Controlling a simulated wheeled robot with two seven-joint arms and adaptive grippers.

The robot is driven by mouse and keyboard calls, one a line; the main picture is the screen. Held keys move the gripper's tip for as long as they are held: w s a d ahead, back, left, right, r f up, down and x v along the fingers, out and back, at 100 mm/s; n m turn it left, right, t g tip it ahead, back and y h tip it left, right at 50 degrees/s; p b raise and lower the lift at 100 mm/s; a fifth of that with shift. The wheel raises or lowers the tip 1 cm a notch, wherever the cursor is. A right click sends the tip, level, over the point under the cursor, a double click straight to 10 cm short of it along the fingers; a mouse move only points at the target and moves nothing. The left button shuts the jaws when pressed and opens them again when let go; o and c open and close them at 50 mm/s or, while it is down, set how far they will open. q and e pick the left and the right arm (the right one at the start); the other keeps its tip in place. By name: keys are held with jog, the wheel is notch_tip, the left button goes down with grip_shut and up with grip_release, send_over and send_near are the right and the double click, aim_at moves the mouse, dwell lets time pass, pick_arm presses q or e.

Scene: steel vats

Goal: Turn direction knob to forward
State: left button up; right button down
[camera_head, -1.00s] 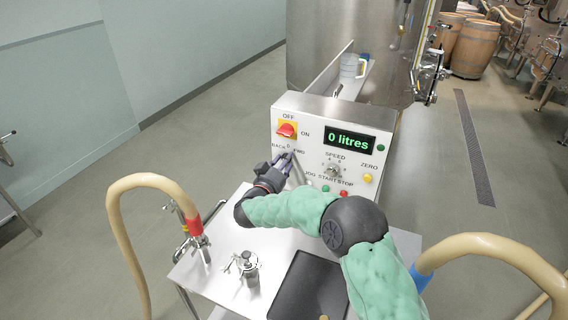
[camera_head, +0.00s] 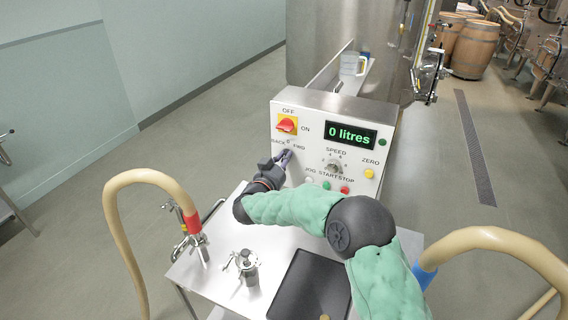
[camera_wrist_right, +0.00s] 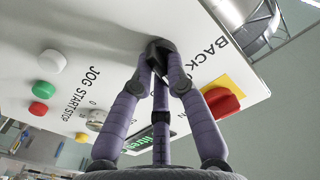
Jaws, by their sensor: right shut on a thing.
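The white control panel (camera_head: 315,135) has a direction knob (camera_wrist_right: 158,45) under the BACK, 0 and FWD labels on its left part. My right gripper (camera_head: 285,157) is at the knob, its purple-grey fingers shut on it. In the right wrist view my gripper (camera_wrist_right: 160,55) has its fingers meeting on the dark knob close to the panel face. The fingers hide most of the knob, so its pointing direction cannot be read. My left gripper is not in view.
A red OFF/ON switch (camera_head: 287,125) sits just above the knob. A speed dial (camera_head: 333,166), green button (camera_head: 326,185), red button (camera_head: 345,189) and yellow button (camera_head: 369,174) are to the right. The display (camera_head: 350,135) reads 0 litres. A hose (camera_head: 125,185) stands at the left.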

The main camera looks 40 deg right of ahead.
jog(key=shift+f+m+b, duration=0.15)
jog(key=shift+m+b, duration=2.25)
jog(key=shift+m, duration=0.5)
jog(key=c, duration=1.2)
grip_release()
jog(key=v, duration=1.2)
